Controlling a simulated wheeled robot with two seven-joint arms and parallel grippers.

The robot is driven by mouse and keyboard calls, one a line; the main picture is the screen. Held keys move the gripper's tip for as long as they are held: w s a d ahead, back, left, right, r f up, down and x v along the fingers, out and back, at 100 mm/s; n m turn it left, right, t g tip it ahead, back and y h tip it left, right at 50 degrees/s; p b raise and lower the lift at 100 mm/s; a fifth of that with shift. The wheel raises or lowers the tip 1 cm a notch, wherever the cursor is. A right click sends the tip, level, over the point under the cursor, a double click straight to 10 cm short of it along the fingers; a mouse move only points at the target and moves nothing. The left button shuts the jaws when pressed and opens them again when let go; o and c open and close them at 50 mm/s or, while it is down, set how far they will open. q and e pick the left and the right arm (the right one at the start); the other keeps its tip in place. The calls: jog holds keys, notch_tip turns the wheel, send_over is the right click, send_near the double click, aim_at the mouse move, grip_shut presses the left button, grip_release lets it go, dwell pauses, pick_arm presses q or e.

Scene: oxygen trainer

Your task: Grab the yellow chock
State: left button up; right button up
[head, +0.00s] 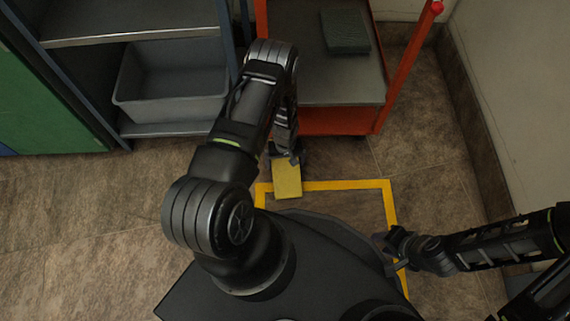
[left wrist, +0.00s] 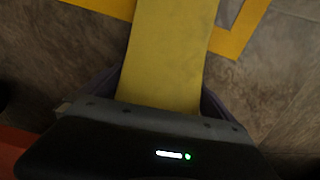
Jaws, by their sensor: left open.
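The yellow chock (head: 287,180) lies on the floor in front of the red cart, by the corner of the yellow floor marking. My left gripper (head: 284,157) reaches down over its far end, and the arm above hides part of the jaws. In the left wrist view the chock (left wrist: 168,55) runs between the two open fingers, one on each side. I cannot tell whether either finger touches it. My right gripper (head: 388,241) is low at the right, away from the chock; its jaws are too small to read.
The red cart (head: 345,121) stands just beyond the chock, with a dark green block (head: 345,32) on its shelf. A grey bin (head: 172,85) sits in a shelf unit at the left. Yellow tape (head: 340,185) marks the floor. Floor at the left is clear.

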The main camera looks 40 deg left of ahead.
pick_arm(q)
jog(key=shift+f, duration=0.1)
jog(key=shift+c, duration=0.2)
dwell(0.4)
jog(key=c, duration=1.8)
jog(key=shift+o, duration=0.2)
